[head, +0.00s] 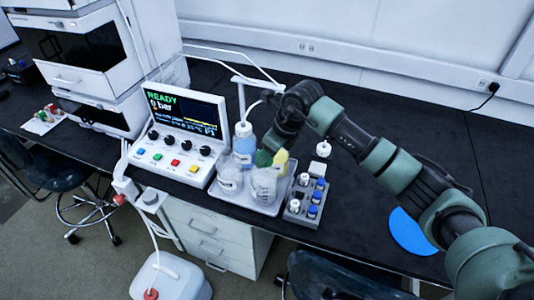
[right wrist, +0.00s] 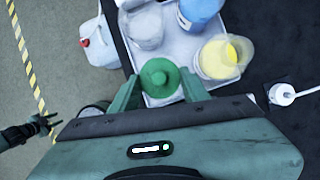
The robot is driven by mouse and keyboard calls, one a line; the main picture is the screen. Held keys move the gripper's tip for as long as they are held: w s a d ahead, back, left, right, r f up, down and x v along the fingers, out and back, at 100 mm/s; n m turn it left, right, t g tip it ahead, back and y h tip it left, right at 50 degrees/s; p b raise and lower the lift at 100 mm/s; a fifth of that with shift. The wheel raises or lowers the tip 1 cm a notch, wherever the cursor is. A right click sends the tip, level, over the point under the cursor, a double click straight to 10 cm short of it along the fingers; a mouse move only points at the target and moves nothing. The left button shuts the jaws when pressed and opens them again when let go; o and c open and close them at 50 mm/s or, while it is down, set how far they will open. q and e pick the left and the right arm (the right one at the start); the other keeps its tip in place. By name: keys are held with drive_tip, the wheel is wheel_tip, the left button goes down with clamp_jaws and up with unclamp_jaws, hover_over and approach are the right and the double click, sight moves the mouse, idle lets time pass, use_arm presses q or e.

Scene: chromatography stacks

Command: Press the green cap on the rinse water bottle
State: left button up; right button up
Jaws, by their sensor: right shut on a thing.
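My right gripper (head: 272,150) comes down over the clear tray (head: 215,195). In the right wrist view its two fingers (right wrist: 160,88) stand on both sides of the green cap (right wrist: 160,77) and are shut on it. The green cap also shows in the head view (head: 264,158), just above a clear labelled bottle (head: 264,187) at the front right of the tray. I cannot tell whether the cap touches that bottle's neck. In the right wrist view the cap hides what is under it.
A grey vial rack (head: 292,215) stands right of the tray. A control box (head: 180,125) reading READY stands left.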

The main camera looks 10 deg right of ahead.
idle(0.4)
drive_tip(key=o, duration=1.4)
drive_tip(key=shift+o, duration=0.2)
drive_tip(key=o, duration=0.4)
drive_tip(key=shift+r+p, duration=1.75)
drive_tip(key=shift+r, duration=1.75)
clamp_jaws()
